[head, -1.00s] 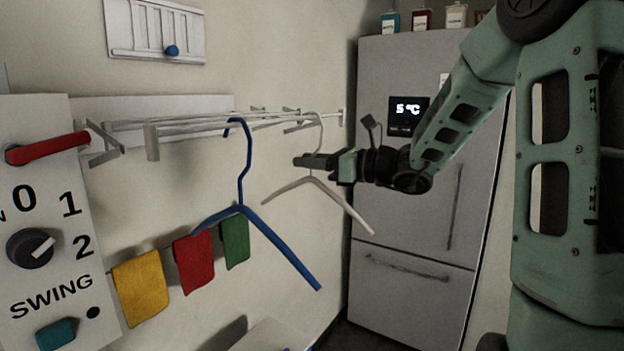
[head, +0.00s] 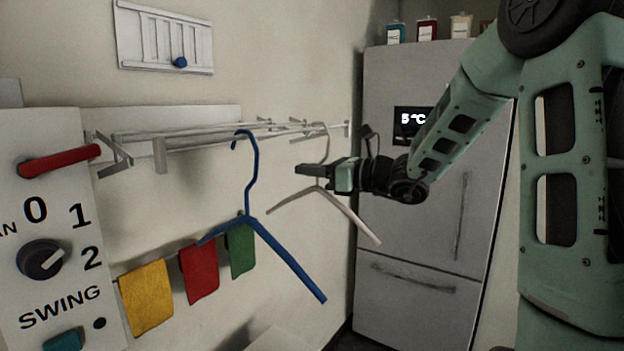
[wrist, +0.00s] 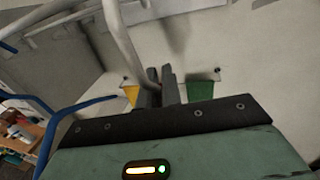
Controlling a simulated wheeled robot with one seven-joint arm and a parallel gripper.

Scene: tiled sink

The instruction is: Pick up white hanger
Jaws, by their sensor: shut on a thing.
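The white hanger (head: 352,216) hangs by its hook at the right end of the wall rack (head: 210,132). My gripper (head: 308,170) reaches in from the right and is shut on the hanger's neck, just above where the arms spread. In the wrist view the white hanger (wrist: 122,45) rises as a pale curved bar from between the dark fingers (wrist: 160,88). Whether its hook still rests on the rack bar is hard to tell.
A blue hanger (head: 285,262) hangs on the rack to the left of the white one. Yellow (head: 147,297), red (head: 199,270) and green (head: 240,250) cloths hang along the wall below. A grey fridge (head: 415,230) stands behind my arm. A control panel (head: 45,230) is at the left.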

